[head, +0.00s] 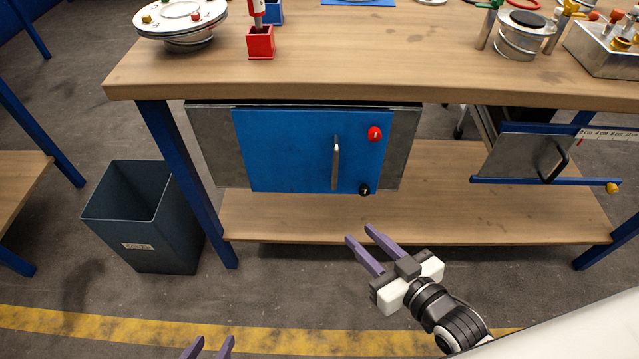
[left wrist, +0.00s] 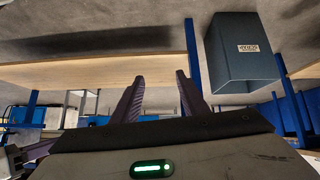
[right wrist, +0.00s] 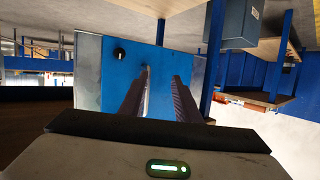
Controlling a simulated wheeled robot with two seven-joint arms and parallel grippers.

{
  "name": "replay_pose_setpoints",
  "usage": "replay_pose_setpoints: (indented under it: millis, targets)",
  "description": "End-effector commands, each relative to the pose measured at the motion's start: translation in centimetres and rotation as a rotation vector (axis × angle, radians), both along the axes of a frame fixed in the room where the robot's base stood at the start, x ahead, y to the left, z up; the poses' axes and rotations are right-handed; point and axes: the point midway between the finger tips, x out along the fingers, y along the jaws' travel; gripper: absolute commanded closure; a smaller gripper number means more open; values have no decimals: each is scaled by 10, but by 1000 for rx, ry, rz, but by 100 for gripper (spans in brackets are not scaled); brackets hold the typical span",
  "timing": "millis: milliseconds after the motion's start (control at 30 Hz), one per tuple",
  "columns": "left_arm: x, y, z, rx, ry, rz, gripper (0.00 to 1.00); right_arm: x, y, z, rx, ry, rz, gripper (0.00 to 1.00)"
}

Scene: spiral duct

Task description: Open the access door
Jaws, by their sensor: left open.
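The blue access door (head: 285,150) is on the front of a grey metal cabinet (head: 215,150) under the workbench and looks shut. It has a vertical metal handle (head: 336,162), a red knob (head: 375,133) at upper right and a black knob (head: 365,190) at lower right. My right gripper (head: 359,236) is open and empty, below and in front of the door. The right wrist view shows its fingers (right wrist: 159,82) pointing towards the door (right wrist: 122,72), apart from it. My left gripper (head: 208,345) is open and empty at the bottom edge, well away from the door.
A dark bin (head: 140,215) stands left of the bench leg (head: 180,165). A wooden lower shelf (head: 430,215) runs under the cabinet. A grey hatch with a blue rail (head: 530,158) is at right. The bench top (head: 370,65) carries several items. Floor in front is clear.

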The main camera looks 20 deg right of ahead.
Motion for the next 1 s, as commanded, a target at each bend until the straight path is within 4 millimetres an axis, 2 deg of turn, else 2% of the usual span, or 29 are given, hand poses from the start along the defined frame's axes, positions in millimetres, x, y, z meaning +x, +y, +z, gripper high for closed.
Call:
replay_pose_setpoints:
  millis: [33,100,200,300,700,833,1000]
  targets:
    - [2,-1,-17,-3,-7,-2,60,17,-6,3,11,-92,11,71]
    - [4,-2,-21,-5,-15,-6,60,32,-12,23,32,-197,20,71]
    - [6,-2,-21,-5,-20,-9,60,44,-16,44,53,-286,28,71]
    - [4,-2,-21,-6,-16,-11,60,55,-14,53,60,-314,30,71]
    - [-1,-2,-28,-9,-11,-12,60,121,8,53,61,-309,31,71]
    - [0,-3,-29,-12,-16,-11,60,135,12,52,60,-308,30,71]
    - [1,-3,-28,-14,-18,-9,60,142,15,52,59,-305,31,71]
